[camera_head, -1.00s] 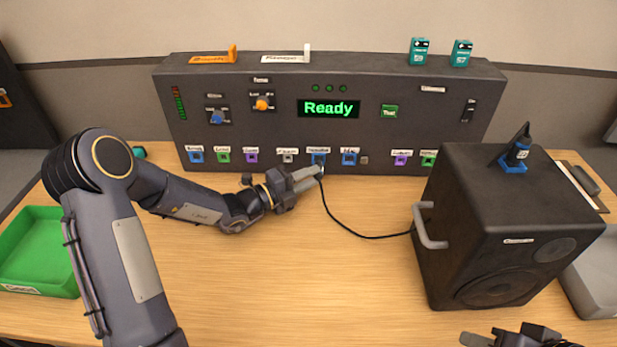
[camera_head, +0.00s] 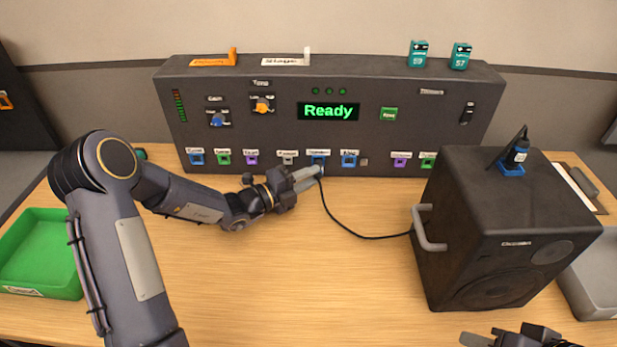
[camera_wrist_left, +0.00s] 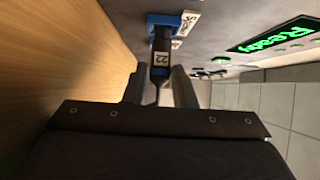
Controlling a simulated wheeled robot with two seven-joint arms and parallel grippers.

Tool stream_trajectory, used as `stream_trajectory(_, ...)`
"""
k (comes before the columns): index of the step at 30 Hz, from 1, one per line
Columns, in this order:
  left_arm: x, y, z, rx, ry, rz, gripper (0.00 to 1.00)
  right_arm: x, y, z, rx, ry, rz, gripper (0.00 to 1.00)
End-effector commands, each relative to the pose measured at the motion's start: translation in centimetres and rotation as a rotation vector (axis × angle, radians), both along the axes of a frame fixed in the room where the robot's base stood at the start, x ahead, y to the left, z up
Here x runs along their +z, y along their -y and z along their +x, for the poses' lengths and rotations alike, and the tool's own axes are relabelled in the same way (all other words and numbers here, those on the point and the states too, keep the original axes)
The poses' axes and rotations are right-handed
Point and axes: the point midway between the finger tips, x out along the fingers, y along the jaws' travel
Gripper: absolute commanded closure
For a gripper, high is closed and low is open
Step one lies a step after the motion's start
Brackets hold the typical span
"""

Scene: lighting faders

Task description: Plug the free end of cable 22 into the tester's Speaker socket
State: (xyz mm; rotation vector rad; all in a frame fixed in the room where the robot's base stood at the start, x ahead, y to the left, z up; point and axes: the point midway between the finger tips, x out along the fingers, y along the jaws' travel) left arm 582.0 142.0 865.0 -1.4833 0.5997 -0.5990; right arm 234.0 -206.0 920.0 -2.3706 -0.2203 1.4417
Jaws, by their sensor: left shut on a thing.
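My left gripper (camera_head: 310,176) is at the lower front face of the tester (camera_head: 250,115), at the blue Speaker socket (camera_head: 318,156). It is shut on the black plug of cable 22 (camera_wrist_left: 159,62), which shows its "22" label in the left wrist view. The plug's nose meets the blue socket (camera_wrist_left: 163,20) in line with it; how deep it sits cannot be told. The black cable (camera_head: 350,230) runs from the plug to the speaker box (camera_head: 500,225). My right gripper (camera_head: 510,338) is cut off at the bottom edge.
Other coloured sockets flank this one, with a blue socket (camera_head: 349,159) close on the right. The screen reads "Ready" (camera_head: 331,111). A green tray (camera_head: 40,250) is at the left. The table's middle is clear except for the cable.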

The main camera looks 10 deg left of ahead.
Motion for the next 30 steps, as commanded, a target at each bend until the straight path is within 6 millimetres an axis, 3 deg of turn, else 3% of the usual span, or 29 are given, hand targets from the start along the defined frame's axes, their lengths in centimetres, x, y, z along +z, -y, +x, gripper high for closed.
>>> stream_trajectory(30, 0.03, -0.19, 0.89, 0.000, 0.000, 0.000, 1.00, 0.64, 0.00, 0.00, 0.000, 0.000, 0.000, 0.66)
